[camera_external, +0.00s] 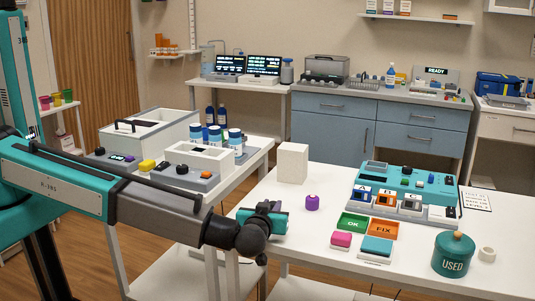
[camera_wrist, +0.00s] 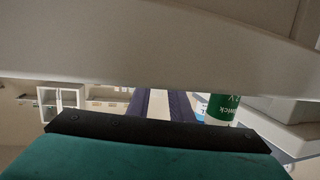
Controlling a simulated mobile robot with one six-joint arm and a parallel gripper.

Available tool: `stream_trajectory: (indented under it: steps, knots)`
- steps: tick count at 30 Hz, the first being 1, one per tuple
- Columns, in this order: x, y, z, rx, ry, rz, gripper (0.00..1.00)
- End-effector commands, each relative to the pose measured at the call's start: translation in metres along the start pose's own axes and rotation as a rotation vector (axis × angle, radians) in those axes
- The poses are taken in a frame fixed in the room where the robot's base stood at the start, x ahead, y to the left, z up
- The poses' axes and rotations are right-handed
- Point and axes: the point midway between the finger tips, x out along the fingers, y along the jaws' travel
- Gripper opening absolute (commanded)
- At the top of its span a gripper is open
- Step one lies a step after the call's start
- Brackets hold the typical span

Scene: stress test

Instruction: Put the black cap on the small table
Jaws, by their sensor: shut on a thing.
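My gripper (camera_external: 263,214) is at the end of my arm, in front of the gap between two white tables. It is small and dark in the external view. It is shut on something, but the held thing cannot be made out. The wrist view shows teal and black parts at the bottom and a broad pale surface across the top. I cannot pick out the black cap with certainty. A white table (camera_external: 250,163) stands left of centre and a larger white table (camera_external: 335,185) stands at right. Which one is the small table is unclear.
The right table holds a white block (camera_external: 292,163), a purple item (camera_external: 312,203), a green OK tray (camera_external: 352,223), an orange FIX tray (camera_external: 384,231), a teal device (camera_external: 425,185) and a USED canister (camera_external: 453,256). Several blue-capped containers stand on the left table beside a white box (camera_external: 150,127).

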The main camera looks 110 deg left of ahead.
Motion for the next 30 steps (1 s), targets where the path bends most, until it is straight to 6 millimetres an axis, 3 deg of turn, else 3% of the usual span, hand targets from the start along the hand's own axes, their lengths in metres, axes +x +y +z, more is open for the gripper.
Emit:
stream_trajectory:
  steps: [20, 21, 23, 30]
  knots:
    - [0.0014, 0.0, 0.0068, -0.001, 0.0, 0.0, 0.0]
    - [0.0012, 0.0001, 0.0061, -0.001, 0.0, 0.0, 0.23]
    - [0.0012, 0.0001, 0.0057, -0.001, 0.0, 0.0, 0.33]
    - [0.0012, 0.0001, 0.0057, -0.001, 0.0, 0.0, 0.36]
